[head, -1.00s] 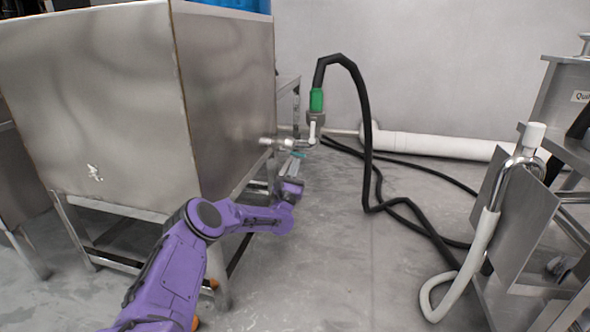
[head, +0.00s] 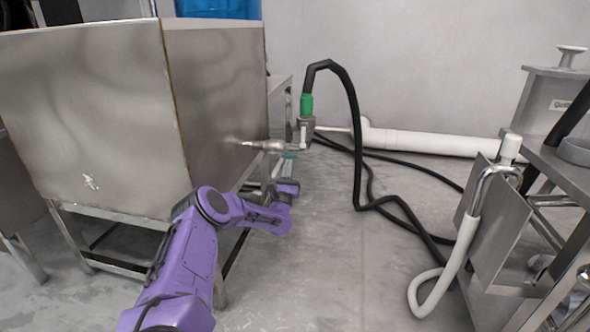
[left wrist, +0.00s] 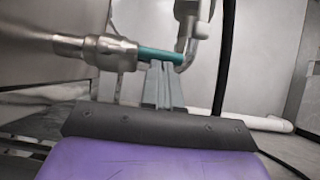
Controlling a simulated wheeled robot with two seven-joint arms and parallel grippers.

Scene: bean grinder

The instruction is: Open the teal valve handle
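The teal valve handle (left wrist: 160,55) is a short teal bar in the left wrist view. It lies sideways beside the metal valve body (left wrist: 95,49), with a white and grey pipe elbow at its right end. In the head view the metal valve pipe (head: 268,145) comes out of the steel tank's side, and the handle is mostly hidden. My left gripper (left wrist: 162,68) has its two flat fingers close together, tips at the handle's lower edge. I cannot tell whether they touch it. The left gripper also shows under the valve in the head view (head: 286,168). My right gripper is out of view.
The large steel tank (head: 90,120) on a metal frame stands left of the arm. A black hose (head: 357,150) with a green connector (head: 306,105) hangs beyond the valve. A white pipe (head: 430,143) lies along the wall. Steel equipment (head: 498,225) stands at right.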

